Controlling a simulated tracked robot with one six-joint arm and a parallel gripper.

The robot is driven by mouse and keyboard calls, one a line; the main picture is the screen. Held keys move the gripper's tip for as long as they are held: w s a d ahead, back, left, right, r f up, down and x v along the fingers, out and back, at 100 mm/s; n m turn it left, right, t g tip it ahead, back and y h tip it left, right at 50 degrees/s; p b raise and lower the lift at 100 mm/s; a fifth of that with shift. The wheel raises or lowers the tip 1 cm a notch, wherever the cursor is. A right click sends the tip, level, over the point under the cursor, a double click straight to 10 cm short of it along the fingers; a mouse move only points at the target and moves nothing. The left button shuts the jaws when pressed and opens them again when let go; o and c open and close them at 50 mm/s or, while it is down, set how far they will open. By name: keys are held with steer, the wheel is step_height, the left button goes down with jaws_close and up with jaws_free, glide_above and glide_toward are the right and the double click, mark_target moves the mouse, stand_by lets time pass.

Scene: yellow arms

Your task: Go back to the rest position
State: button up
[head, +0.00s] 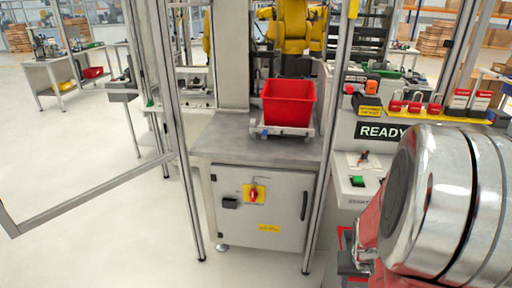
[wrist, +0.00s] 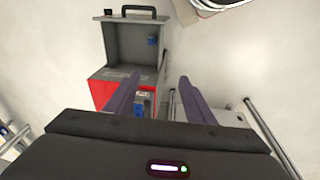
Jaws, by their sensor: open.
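In the wrist view my gripper (wrist: 160,76) has its two dark fingers apart, with nothing held between them. Beyond and partly behind the fingers is an open red and grey box (wrist: 103,93) with a raised grey lid (wrist: 132,40) and a black handle. Small blue parts show on the lid and inside the box. The fingers hide part of the box's inside. In the head view my shiny metal arm (head: 440,200) fills the lower right, and the fingers cannot be made out there.
A red bin (head: 288,103) stands on a grey cabinet (head: 262,205) behind metal posts. A swung-open framed door (head: 92,195) is at left. At right is a panel marked READY (head: 384,132) with red padlocks (head: 415,104) above. Yellow arms (head: 292,27) stand behind.

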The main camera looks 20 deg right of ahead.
steer(key=w+a+r+n+t+y, duration=0.1)
steer(key=a+r+n+t, duration=0.1)
steer(key=a+r, duration=0.9)
steer(key=w+a+r+n+t+y, duration=0.1)
steer(key=a+r+n, duration=0.4)
steer(key=a+r, duration=0.7)
steer(key=w+a+t, duration=0.1)
steer(key=a+t, duration=0.1)
steer(key=a, duration=0.3)
steer(key=shift+a, duration=0.25)
steer(key=shift+w, duration=0.1)
steer(key=shift+c, duration=0.4)
